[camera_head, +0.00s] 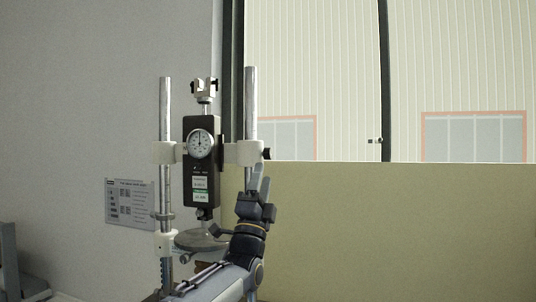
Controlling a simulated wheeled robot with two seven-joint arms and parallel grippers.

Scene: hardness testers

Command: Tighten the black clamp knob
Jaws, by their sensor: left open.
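The tester stand has two upright metal posts, with a black gauge body (201,178) and white round dial between them. A black clamp knob (267,153) sticks out on the right side of the white clamp (243,153) around the right post. My left gripper (260,178) points up just below this knob, in front of the right post. Its fingers are open and look empty; whether they touch the knob cannot be told. My right gripper is not in view.
A round grey plate (195,241) sits below the gauge, close to my left arm. A printed sign (130,203) is on the wall at left. A grey object (12,262) stands at the lower left edge. The space right of my arm is clear.

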